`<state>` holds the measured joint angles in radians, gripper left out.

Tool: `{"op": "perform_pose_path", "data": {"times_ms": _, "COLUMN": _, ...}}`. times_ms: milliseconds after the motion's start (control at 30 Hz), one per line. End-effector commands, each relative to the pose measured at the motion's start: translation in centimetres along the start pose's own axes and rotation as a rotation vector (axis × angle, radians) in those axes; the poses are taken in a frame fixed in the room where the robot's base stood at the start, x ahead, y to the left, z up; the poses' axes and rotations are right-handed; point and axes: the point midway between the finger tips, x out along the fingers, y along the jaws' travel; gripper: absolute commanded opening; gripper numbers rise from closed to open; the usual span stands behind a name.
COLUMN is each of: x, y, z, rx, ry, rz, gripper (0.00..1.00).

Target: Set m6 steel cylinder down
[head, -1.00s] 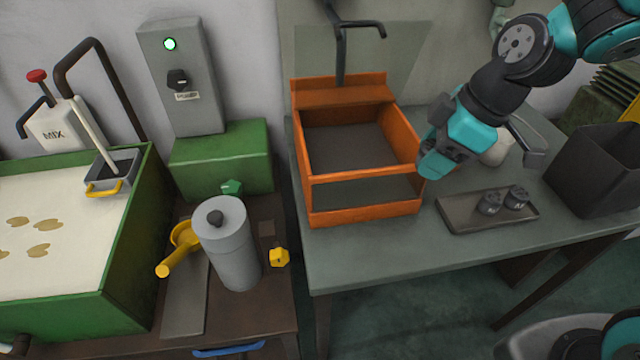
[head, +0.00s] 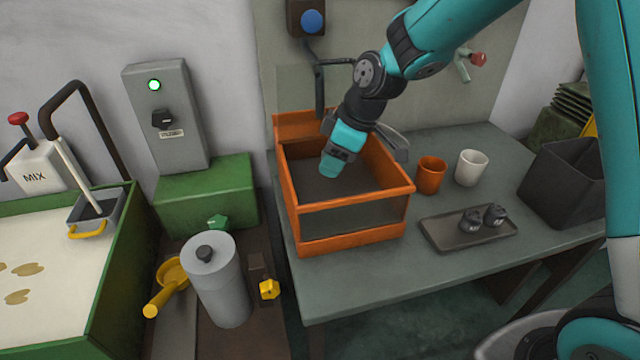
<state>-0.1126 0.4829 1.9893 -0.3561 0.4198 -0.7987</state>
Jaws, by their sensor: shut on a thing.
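My gripper (head: 330,168) points down inside the open top of the orange box (head: 350,243), over its grey floor. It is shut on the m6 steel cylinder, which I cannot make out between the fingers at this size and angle. I cannot tell whether the fingertips or the cylinder touch the box floor.
An orange cup (head: 431,175) and a white cup (head: 471,167) stand right of the box. A dark open bin (head: 565,185) is at the table's right. A grey canister (head: 219,285) and a yellow scoop (head: 165,287) are at left. The table front (head: 370,290) is clear.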

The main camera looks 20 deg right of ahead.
Motion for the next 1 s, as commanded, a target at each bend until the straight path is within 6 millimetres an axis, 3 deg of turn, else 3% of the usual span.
{"op": "perform_pose_path", "data": {"times_ms": 200, "x": 1.1, "y": 3.4, "z": -1.5, "rx": 0.001, "ry": -0.002, "rz": -0.004, "gripper": 0.08}}
{"op": "perform_pose_path", "data": {"times_ms": 500, "x": 6.2, "y": 3.2, "z": 0.7, "rx": 0.0, "ry": -0.001, "rz": -0.003, "gripper": 0.08}}
{"op": "perform_pose_path", "data": {"times_ms": 667, "x": 7.4, "y": 3.2, "z": 1.1, "rx": -0.002, "ry": 0.001, "rz": -0.001, "gripper": 0.08}}
{"op": "perform_pose_path", "data": {"times_ms": 900, "x": 10.7, "y": 3.2, "z": 2.5, "rx": -0.001, "ry": -0.001, "rz": -0.002, "gripper": 0.08}}
{"op": "perform_pose_path", "data": {"times_ms": 1000, "x": 11.1, "y": 3.5, "z": 2.5, "rx": -0.002, "ry": 0.001, "rz": 0.0, "gripper": 0.08}}
